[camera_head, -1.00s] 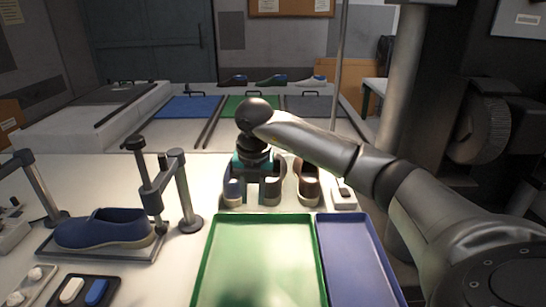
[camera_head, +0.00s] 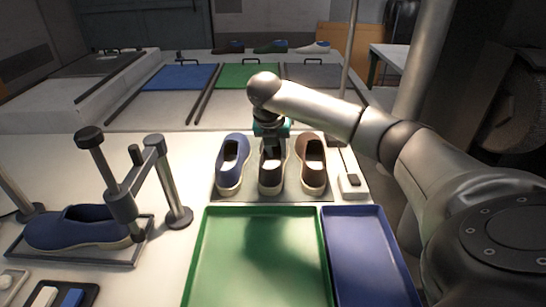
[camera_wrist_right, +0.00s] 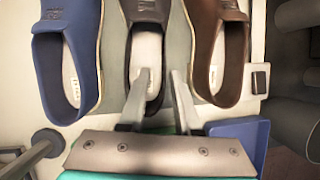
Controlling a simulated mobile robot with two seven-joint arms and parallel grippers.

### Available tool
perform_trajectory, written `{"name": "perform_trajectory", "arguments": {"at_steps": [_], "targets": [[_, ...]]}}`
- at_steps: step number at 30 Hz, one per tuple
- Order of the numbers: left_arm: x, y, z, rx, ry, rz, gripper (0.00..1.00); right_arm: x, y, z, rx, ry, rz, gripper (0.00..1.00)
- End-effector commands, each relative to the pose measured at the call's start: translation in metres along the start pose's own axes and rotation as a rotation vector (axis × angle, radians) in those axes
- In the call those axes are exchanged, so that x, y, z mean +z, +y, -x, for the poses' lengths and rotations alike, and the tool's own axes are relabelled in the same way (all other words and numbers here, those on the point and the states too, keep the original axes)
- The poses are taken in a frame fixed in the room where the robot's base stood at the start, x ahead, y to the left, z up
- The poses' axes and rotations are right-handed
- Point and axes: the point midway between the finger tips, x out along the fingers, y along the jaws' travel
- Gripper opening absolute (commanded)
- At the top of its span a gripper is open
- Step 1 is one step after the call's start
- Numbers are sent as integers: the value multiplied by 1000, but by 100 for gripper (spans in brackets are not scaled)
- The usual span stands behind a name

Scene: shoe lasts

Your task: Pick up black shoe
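The black shoe (camera_head: 270,185) stands in the middle of a row of three shoes on a grey mat (camera_head: 292,196). A blue shoe (camera_head: 231,165) is on its left and a brown shoe (camera_head: 313,170) on its right. My right gripper (camera_head: 270,143) is at the black shoe, pointing down from above. In the right wrist view, the open gripper (camera_wrist_right: 161,75) has one finger over the opening of the black shoe (camera_wrist_right: 149,10) and the other just outside its right side wall. Whether the fingers touch the shoe is unclear. My left gripper is out of view.
A green tray (camera_head: 208,250) and a blue tray (camera_head: 375,212) lie in front of the row, both empty. At left, a blue shoe (camera_head: 75,228) sits on a stand with metal posts (camera_head: 169,190). A small white box (camera_head: 351,184) stands right of the mat.

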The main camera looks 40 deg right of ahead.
Motion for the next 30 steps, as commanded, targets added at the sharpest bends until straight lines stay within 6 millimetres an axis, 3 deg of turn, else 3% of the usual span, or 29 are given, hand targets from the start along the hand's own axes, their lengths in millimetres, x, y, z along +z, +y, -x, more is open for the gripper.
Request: {"name": "perform_trajectory", "arguments": {"at_steps": [7, 16, 26, 30], "targets": [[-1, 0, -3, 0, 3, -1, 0, 0, 0, -17, 0, 2, 0, 32], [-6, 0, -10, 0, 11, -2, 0, 4, 0, -55, -1, 2, 0, 32], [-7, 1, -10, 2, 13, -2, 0, 5, 0, -60, 1, 0, 2, 32], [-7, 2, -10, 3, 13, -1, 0, 5, 0, -60, 1, 0, 1, 16]]}}
